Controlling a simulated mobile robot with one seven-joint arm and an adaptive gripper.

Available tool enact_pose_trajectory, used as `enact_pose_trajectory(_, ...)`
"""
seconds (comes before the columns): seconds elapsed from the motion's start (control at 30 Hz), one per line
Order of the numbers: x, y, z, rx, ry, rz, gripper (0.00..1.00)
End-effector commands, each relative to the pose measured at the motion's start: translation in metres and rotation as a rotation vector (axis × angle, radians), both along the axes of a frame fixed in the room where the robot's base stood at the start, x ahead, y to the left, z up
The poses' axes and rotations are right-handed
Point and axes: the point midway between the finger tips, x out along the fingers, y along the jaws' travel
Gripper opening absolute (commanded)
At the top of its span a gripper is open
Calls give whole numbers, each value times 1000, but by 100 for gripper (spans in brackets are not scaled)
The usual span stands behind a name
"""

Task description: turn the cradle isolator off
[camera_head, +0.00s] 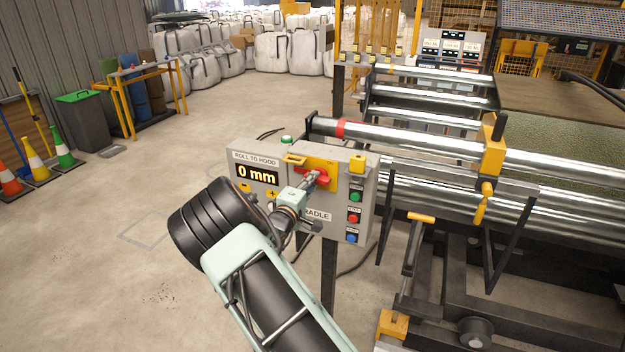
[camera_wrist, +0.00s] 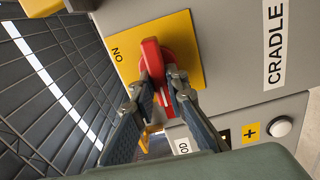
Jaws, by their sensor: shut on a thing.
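The cradle isolator is a red rotary handle (camera_head: 323,176) on a yellow plate (camera_head: 329,163), on the front of a grey control box (camera_head: 365,207) lettered CRADLE. In the wrist view the red handle (camera_wrist: 151,58) stands out from its plate (camera_wrist: 190,50), with the word ON at the plate's left side. The handle's long axis runs roughly up and down in that view. My gripper (camera_head: 311,184) is at the handle. In the wrist view its two fingers (camera_wrist: 160,88) are closed on the handle's near end, one on each side. The fingertips partly hide that end.
The box also carries a "0 mm" display (camera_head: 257,175), a green button (camera_head: 355,197) and a blue button (camera_head: 351,238). Steel rollers (camera_head: 430,140) and a black frame stand close on the right. Cones (camera_head: 34,160) are far left; the floor between is open.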

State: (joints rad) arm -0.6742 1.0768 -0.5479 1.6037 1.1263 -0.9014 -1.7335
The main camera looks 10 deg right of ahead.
Motion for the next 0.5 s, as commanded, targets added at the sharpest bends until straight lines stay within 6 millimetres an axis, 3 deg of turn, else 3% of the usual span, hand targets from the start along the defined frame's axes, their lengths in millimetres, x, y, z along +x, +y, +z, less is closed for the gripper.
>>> enact_pose_trajectory(0.5, -1, -1, -3, -55, 36, -2, 0)
